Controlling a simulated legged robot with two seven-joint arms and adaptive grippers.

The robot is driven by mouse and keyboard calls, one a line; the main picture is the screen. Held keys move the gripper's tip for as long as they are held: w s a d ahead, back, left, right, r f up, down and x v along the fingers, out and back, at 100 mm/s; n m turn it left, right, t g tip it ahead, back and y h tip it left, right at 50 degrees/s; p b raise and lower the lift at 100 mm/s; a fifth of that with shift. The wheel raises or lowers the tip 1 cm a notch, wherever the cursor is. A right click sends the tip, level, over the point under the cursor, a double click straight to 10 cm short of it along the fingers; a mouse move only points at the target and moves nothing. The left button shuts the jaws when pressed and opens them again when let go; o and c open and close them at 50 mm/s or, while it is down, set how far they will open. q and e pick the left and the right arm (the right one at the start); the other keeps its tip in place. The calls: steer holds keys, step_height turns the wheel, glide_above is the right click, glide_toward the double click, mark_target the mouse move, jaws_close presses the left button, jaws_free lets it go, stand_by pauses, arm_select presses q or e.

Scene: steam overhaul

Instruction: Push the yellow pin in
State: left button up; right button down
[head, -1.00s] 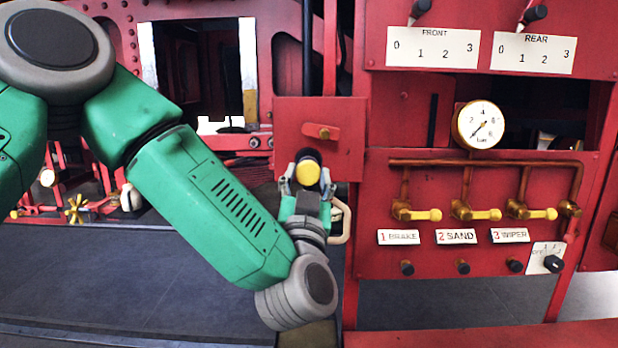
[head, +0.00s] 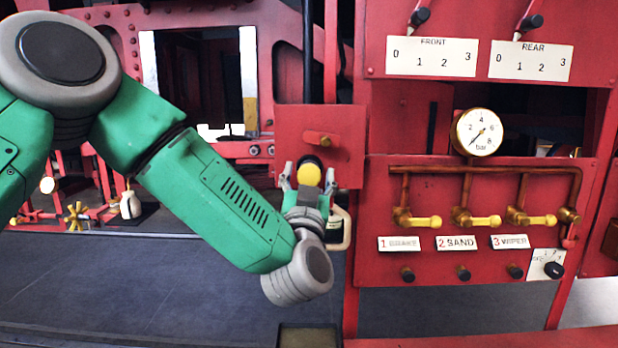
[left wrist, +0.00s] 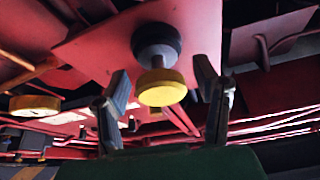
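The yellow pin (head: 309,174) is a round yellow head in front of a black collar (head: 310,159). It sits at the lower part of a red plate (head: 343,138) in the middle of the head view. The left wrist view shows the yellow pin (left wrist: 161,88) sticking out from its black collar (left wrist: 156,45). My left gripper (head: 309,180) is open, with one finger on each side of the pin. In the left wrist view there is a visible gap between the pin and each finger of the left gripper (left wrist: 163,88). My right gripper is not in view.
A red handle (head: 319,139) is above the pin, and a pale curved handle (head: 344,228) is just right of my wrist. A red panel with yellow valves (head: 424,222) and a gauge (head: 479,132) stands to the right. Grey floor (head: 150,280) is clear at lower left.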

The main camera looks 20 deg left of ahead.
arm_select(q)
steer(key=shift+w+f, duration=0.2)
steer(key=shift+w, duration=0.1)
steer(key=shift+s, duration=0.3)
steer(key=v, duration=1.1)
steer(key=shift+d+f, duration=0.2)
steer(key=shift+f, duration=0.05)
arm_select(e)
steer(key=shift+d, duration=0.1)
arm_select(q)
steer(key=shift+s+a, duration=0.1)
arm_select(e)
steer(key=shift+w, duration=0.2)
